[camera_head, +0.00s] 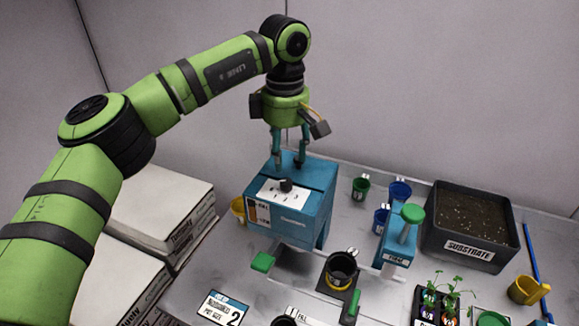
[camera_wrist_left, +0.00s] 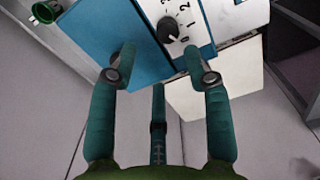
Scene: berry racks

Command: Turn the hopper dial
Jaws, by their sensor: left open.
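The hopper (camera_head: 317,203) is a blue box standing at the back of the table. Its dial (camera_head: 286,185) is a small black knob on a white numbered plate on the sloped face. The dial also shows in the left wrist view (camera_wrist_left: 168,29), beyond and between the fingertips, with numbers around it. My left gripper (camera_head: 288,159) points down above the hopper, a little behind the dial in the head view. My right gripper is not in view.
A black pot (camera_head: 341,270) stands in front of the hopper, near a green-handled slide (camera_head: 262,262). A blue press with a green knob (camera_head: 411,213), a substrate bin (camera_head: 431,230) and small cups are to the right. White sacks (camera_head: 160,207) are stacked left.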

